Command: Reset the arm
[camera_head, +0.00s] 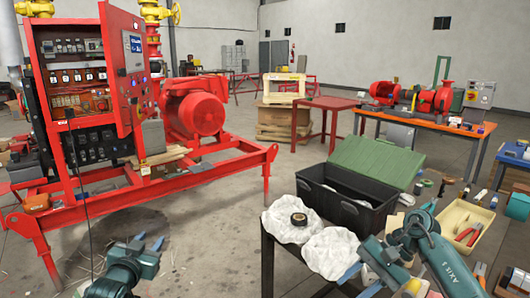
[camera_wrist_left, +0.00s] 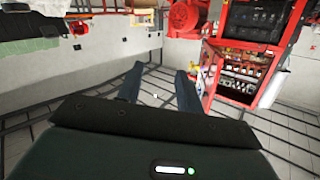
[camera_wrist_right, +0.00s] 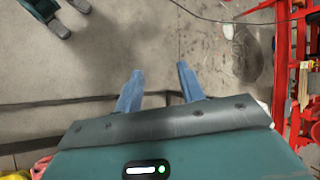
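My left gripper (camera_head: 149,242) is low at the left of the head view, in front of the red pump skid. Its two fingers stand apart with nothing between them, as the left wrist view (camera_wrist_left: 158,85) also shows. My right gripper (camera_head: 360,281) is at the lower middle of the head view, beside the front of the dark table with white cloths. In the right wrist view its blue fingers (camera_wrist_right: 160,85) are apart and empty over bare floor. My left gripper's fingers also show at the top left of the right wrist view.
A red pump skid with a control cabinet (camera_head: 85,70) stands at the left. Floor between skid and table is clear.

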